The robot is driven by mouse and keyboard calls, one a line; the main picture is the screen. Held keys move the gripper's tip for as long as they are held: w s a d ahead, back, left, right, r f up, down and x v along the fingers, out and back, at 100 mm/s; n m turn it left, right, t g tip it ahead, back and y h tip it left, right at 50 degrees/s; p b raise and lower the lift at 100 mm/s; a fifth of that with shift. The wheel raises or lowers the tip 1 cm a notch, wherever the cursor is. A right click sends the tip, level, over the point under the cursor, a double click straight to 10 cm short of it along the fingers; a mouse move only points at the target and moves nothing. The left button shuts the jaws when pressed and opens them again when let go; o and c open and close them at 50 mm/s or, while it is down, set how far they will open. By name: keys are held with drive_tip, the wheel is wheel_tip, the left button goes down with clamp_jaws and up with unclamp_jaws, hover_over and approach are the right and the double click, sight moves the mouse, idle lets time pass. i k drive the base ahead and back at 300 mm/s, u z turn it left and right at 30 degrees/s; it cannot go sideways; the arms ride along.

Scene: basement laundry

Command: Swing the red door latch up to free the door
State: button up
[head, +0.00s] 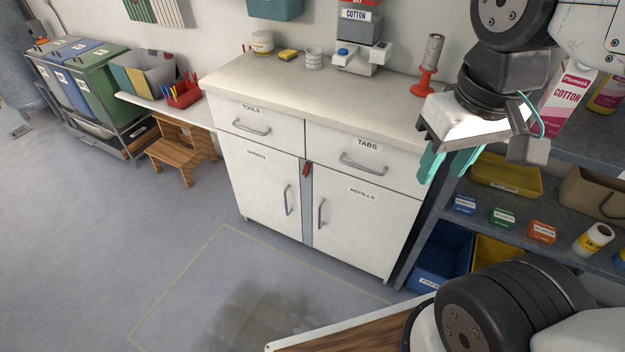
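The small red latch (307,169) sits near the top of the grey strip between the two lower doors of the white cabinet. It looks close to upright, slightly tilted; how it catches the doors is too small to tell. The left door (262,185) is labelled "SPARES" or similar, and the right door (357,218) reads "REFILLS". Both doors look shut. My gripper (449,166) has teal fingers pointing down, with a gap between them and nothing held. It is to the right of the latch, well apart from it, in front of the cabinet's right end and the shelf.
Drawers labelled TOOLS (249,122) and TABS (363,163) are shut above the doors, with protruding handles. A metal shelf (568,248) with boxes and bins stands at the right. A wooden step stool (180,150) stands left. The floor before the cabinet is clear, with a dark patch.

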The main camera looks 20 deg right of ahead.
sight(307, 165)
drive_tip(key=u, duration=0.05)
drive_tip(key=k, duration=0.15)
drive_tip(key=u, duration=1.45)
drive_tip(key=i, duration=0.7)
drive_tip(key=z, duration=1.75)
